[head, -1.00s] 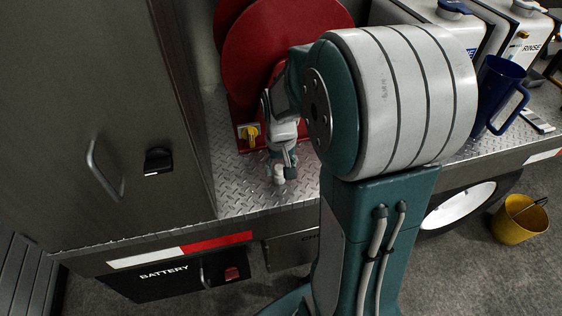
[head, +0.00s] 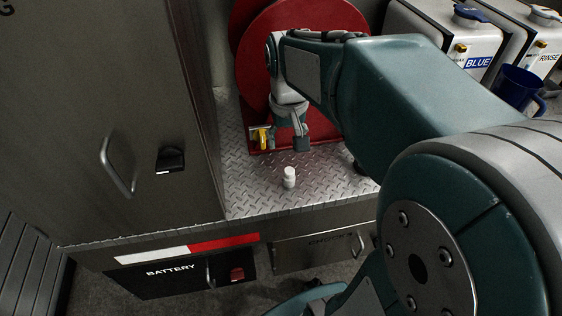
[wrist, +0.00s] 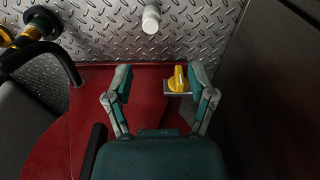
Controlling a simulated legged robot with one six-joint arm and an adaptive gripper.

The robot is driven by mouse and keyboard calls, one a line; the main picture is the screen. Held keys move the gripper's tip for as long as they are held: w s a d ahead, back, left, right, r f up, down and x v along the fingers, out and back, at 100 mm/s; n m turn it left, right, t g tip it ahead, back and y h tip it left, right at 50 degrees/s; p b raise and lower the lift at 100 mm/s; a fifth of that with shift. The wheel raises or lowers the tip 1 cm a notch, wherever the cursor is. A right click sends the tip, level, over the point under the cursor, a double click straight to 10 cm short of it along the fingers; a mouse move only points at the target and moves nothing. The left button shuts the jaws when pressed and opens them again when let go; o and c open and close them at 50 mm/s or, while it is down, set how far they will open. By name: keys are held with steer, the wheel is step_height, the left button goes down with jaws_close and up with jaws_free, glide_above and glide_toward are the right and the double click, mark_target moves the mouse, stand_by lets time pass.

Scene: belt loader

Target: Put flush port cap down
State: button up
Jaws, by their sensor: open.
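The flush port cap, a small white cylinder (head: 289,177), stands upright on the diamond-plate deck (head: 255,200) in the head view. It also shows in the wrist view as a white piece (wrist: 151,19) at the top, beyond the fingertips. My gripper (head: 287,145) is open and empty, above and behind the cap and clear of it. In the wrist view its two fingers (wrist: 160,75) are spread apart with nothing held between them.
A red reel (head: 300,60) stands behind the gripper, with a yellow knob (head: 262,138) at its base. A grey cabinet (head: 110,110) borders the deck on the left. White tanks (head: 445,35) and a blue mug (head: 516,88) are at the right. Deck around the cap is clear.

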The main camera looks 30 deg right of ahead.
steer(key=s+a+r+n+t, duration=0.1)
steer(key=s+a+t, duration=0.3)
steer(key=s+a, duration=0.4)
steer(key=s+n, duration=0.1)
steer(key=s, duration=0.1)
steer(key=shift+s+a+r+n+t, duration=0.2)
steer(key=shift+s+r+n+t, duration=0.1)
steer(key=shift+s+r, duration=0.1)
